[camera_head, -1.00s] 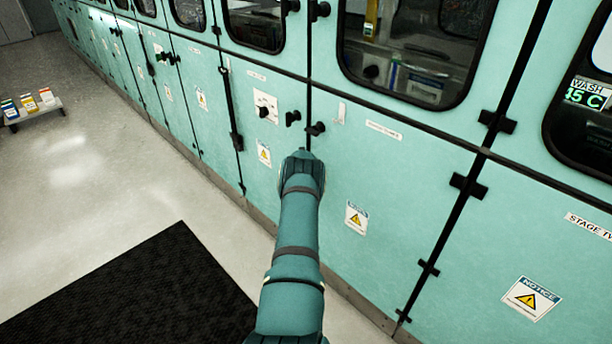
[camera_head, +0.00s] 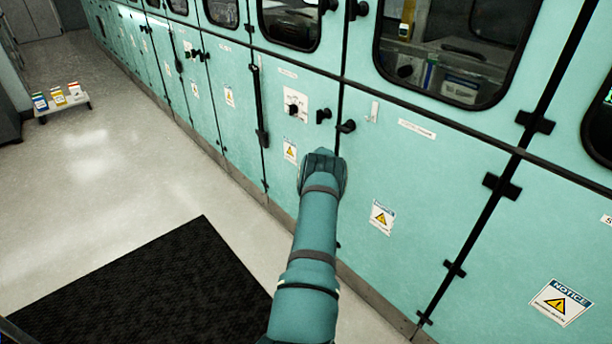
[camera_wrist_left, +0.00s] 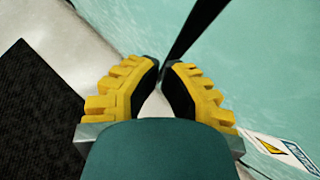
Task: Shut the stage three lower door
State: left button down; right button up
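The lower door (camera_head: 430,180) is a teal panel with a small label too blurred to read and a yellow notice sticker (camera_head: 382,217). Its black latch handle (camera_head: 346,126) is at its upper left corner. The door looks about flush with its neighbours; I cannot tell whether it is slightly ajar. My left arm reaches to the door's left edge, its wrist hiding the gripper in the head view. In the left wrist view my left gripper (camera_wrist_left: 161,67) has its yellow-backed fingertips nearly together, with nothing visible between them, before a dark seam (camera_wrist_left: 192,32). My right gripper is not in view.
The teal machine wall continues left and right, with windows above. A neighbouring panel (camera_head: 290,150) carries a rotary switch (camera_head: 295,104) and a black handle (camera_head: 323,115). A black mat (camera_head: 150,290) lies on the floor; a low white stand (camera_head: 62,108) with boxes is farther back.

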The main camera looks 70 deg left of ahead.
pick_arm(q)
jog(key=s+d+r, duration=0.2)
jog(key=s+r, duration=0.4)
jog(key=shift+s+d, duration=0.15)
jog(key=shift+d, duration=0.1)
